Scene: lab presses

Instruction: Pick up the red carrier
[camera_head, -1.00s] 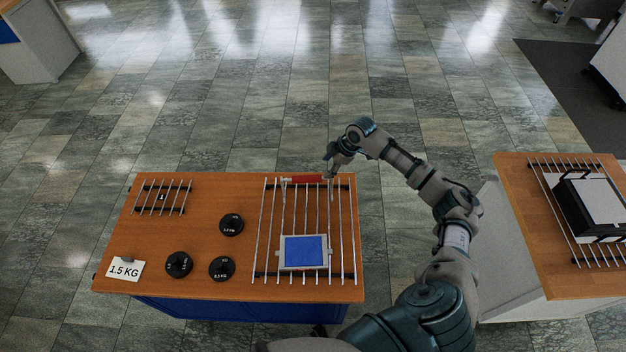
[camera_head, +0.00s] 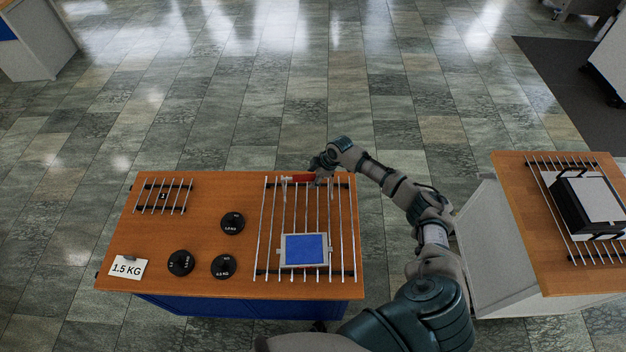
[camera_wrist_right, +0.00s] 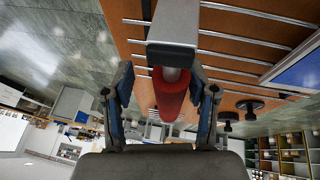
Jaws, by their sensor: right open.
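The red carrier (camera_head: 299,178) lies at the far end of the wire rack on the wooden table. A pale bracket shows at its left end. My right gripper (camera_head: 318,172) is at the carrier's right end and hides part of it. In the right wrist view the carrier's red bar (camera_wrist_right: 172,97) extends between the two open fingers of the right gripper (camera_wrist_right: 160,100), with a grey block (camera_wrist_right: 174,25) at its far end. My left gripper is not in view.
The wire rack (camera_head: 268,225) also holds a blue-topped plate (camera_head: 305,248). Several black weights (camera_head: 232,222) and a "1.5 KG" card (camera_head: 128,268) are to the left. A small rack (camera_head: 162,196) is at the far left. A second table (camera_head: 525,215) stands right.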

